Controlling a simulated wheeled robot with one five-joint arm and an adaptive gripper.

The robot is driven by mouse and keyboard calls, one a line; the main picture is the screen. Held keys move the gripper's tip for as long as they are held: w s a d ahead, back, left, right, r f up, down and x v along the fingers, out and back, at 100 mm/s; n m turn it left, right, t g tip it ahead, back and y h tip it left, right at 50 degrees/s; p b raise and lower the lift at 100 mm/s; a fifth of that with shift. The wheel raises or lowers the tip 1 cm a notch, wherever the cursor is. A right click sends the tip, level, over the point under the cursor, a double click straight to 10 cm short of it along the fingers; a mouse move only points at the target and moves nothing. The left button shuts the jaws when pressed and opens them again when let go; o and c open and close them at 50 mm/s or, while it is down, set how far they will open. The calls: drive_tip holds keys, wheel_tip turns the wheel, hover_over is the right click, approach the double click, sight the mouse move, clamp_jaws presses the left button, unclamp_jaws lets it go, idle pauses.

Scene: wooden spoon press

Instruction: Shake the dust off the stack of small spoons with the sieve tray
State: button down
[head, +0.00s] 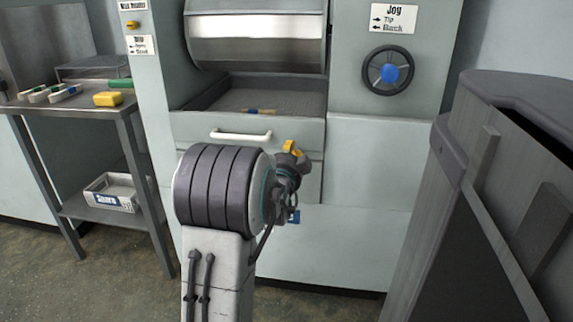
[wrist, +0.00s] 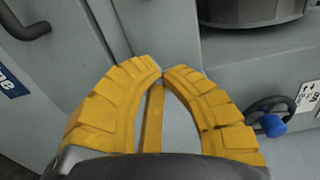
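The sieve tray (head: 290,100) sits in the front of the grey machine, under the drum, with a white bar handle (head: 240,135) on the front below it. Small yellow-brown and blue pieces (head: 262,111) lie in the tray, too small to tell whether they are the spoon stack. My gripper (head: 292,147) is in front of the machine, right of the white handle. In the wrist view its yellow fingers (wrist: 161,76) come together at the tips. A narrow yellow strip shows between them, seemingly part of the gripper. I see no held spoons.
A tall grey container (head: 520,95) stands close at right.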

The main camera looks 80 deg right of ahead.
drive_tip(key=a, duration=0.7)
drive_tip(key=shift+p, duration=0.45)
